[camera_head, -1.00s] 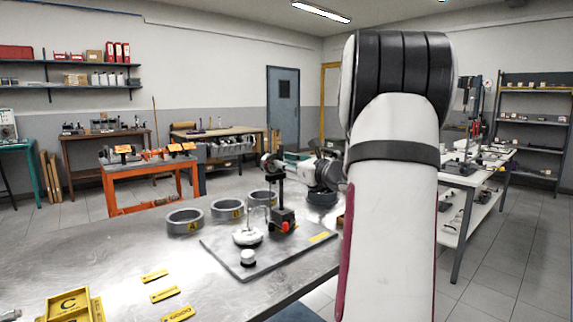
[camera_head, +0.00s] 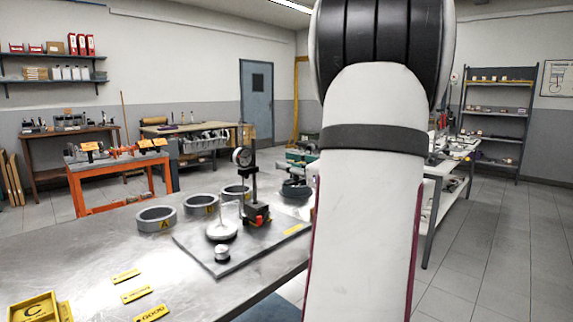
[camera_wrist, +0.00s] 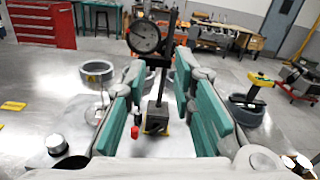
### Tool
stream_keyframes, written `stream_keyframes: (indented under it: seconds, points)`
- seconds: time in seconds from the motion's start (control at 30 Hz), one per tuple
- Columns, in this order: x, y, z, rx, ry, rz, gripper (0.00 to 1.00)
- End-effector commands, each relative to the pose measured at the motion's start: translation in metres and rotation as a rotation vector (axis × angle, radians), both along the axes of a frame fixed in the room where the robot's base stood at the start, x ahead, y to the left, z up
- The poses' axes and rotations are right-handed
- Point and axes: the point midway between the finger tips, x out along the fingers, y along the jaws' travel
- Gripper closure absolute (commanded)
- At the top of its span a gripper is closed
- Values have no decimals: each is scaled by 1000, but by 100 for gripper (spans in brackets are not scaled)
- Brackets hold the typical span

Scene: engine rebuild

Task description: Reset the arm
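My arm (camera_head: 370,200) fills the centre right of the head view, and my gripper is not clearly seen there. In the wrist view my gripper (camera_wrist: 160,75) is open, its two teal finger pads apart with nothing held. Beyond the pads, in line with the gap, a dial gauge on a black post and base (camera_wrist: 158,118) stands upright. In the head view this dial gauge stand (camera_head: 254,190) rests on a grey plate (camera_head: 205,255) on the bench.
The metal bench (camera_head: 90,255) bears three grey rings, one marked A (camera_head: 157,218), yellow labels (camera_head: 137,294) and a yellow C tray (camera_head: 38,305). A red cabinet (camera_wrist: 38,24) shows in the wrist view. Open floor (camera_head: 490,250) lies right of my arm.

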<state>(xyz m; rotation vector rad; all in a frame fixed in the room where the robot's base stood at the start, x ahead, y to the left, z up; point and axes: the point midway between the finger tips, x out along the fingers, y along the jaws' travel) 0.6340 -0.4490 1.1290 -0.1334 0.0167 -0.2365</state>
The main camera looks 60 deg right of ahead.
Motion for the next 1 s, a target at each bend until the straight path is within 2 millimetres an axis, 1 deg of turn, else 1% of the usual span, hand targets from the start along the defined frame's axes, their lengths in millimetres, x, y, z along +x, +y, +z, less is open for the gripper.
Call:
stream_keyframes:
  seconds: [0.43,0.5,0.57,0.67,0.7,0.77,0.8,0.87,0.9,0.97,1.0]
  points:
    - [1,1,0,-2,2,4,76]
    - [7,9,1,-12,13,26,76]
    - [17,25,1,-34,32,68,76]
    - [41,70,1,-100,91,186,76]
    - [51,94,0,-139,120,248,76]
    - [64,134,-2,-202,167,352,76]
    - [71,161,-5,-250,198,424,76]
    - [77,202,-10,-326,243,534,76]
    - [78,230,-13,-382,271,610,76]
    - [77,272,-20,-468,312,727,76]
    - [73,299,-25,-532,337,808,76]
